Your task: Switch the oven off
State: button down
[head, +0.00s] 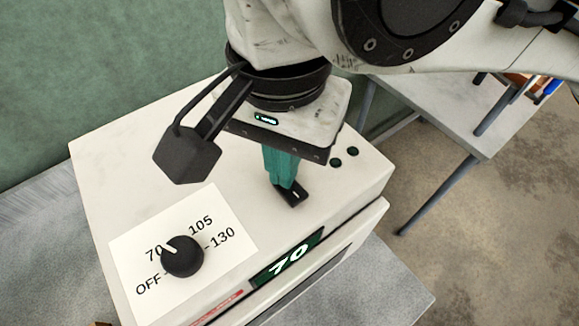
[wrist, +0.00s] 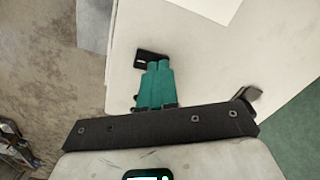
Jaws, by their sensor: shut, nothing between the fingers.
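The oven (head: 120,160) is a white box with a lit display (head: 288,258) reading 70. On its top, a black dial (head: 182,256) sits on a white card marked OFF, 70, 105 and 130. Its white pointer is turned to 70. A small black rocker switch (head: 292,197) with a white mark lies farther right on the top. My gripper (head: 286,184) points down with its teal fingers shut and empty, its tips right at the switch. In the wrist view, the fingertips (wrist: 158,66) overlap the edge of the switch (wrist: 147,57); I cannot tell whether they touch it.
Two small black round parts (head: 344,157) sit on the oven top behind my gripper. The oven stands on a grey surface (head: 385,290). A pale table (head: 440,110) with metal legs is at the right. A green wall (head: 100,80) is behind.

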notch_tip(320, 180, up, 6)
jog(key=p, duration=0.6)
jog(key=shift+r, duration=0.25)
dwell(0.4)
